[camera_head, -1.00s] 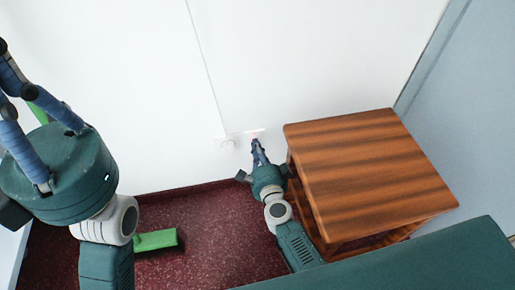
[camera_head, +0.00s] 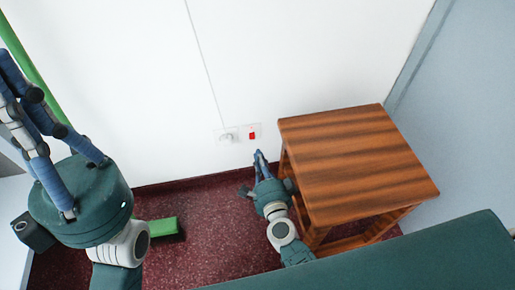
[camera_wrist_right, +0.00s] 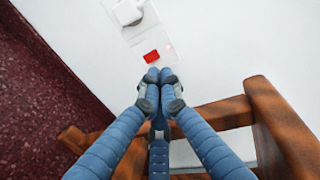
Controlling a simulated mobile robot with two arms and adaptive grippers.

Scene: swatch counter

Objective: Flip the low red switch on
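The red switch (camera_head: 252,135) sits low on the white wall, in a white plate beside a white socket (camera_head: 227,136). In the right wrist view the red switch (camera_wrist_right: 151,57) shows just beyond my fingertips; I cannot tell whether it is on or off. My right gripper (camera_head: 259,155) is just below the switch in the head view, with a small gap in the picture. In the wrist view the right gripper's fingertips (camera_wrist_right: 160,75) are together, with nothing between them. My left gripper (camera_head: 22,88) is raised at the left, fingers spread and empty, far from the switch.
A striped wooden table (camera_head: 355,165) stands close to the right of my right gripper; its legs show in the wrist view. A green object (camera_head: 165,228) lies on the dark red floor (camera_head: 205,225). A grey-blue panel (camera_head: 460,110) stands at the right.

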